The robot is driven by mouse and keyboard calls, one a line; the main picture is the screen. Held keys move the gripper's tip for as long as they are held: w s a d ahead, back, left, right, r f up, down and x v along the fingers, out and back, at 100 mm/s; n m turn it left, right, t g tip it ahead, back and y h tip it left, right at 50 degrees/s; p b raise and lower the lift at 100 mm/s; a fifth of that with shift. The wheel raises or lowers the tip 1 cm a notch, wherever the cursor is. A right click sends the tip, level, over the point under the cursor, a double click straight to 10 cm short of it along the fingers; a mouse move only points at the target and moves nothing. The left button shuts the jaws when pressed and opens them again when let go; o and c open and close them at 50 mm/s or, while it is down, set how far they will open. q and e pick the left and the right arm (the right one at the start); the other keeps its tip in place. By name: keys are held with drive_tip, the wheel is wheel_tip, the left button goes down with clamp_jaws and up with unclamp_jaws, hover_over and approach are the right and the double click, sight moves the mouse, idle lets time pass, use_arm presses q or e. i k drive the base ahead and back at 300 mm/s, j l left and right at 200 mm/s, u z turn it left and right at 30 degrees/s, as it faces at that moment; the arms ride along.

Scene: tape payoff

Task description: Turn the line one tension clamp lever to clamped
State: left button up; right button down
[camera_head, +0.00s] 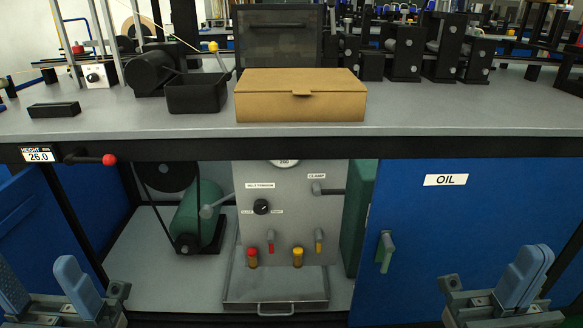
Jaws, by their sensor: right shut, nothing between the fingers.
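A grey panel (285,220) stands in the open bay under the bench. A label reading CLAMP (317,176) is at its upper right. Just below the label a lever with a grey hub (317,188) has its dark arm lying roughly level, pointing right. I cannot read which position this marks. My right gripper (523,275) is at the lower right in front of the blue OIL door, shut and empty, well apart from the lever. My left gripper (45,292) is at the lower left with its fingers apart, touching nothing visible.
The panel also has a black knob (261,207) and small red and yellow levers. A grey drawer tray (275,290) juts out below. The blue OIL door (455,240) has a green handle (385,250). A red-knobbed height lever (108,160) sticks out under the bench edge. A cardboard box (300,98) sits above.

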sight(318, 191)
drive_tip(key=i+l+z, duration=0.1)
drive_tip(key=z, duration=0.25)
drive_tip(key=i+l+z, duration=0.15)
drive_tip(key=l+z, duration=0.2)
drive_tip(key=i+l+z, duration=0.1)
drive_tip(key=z, duration=0.25)
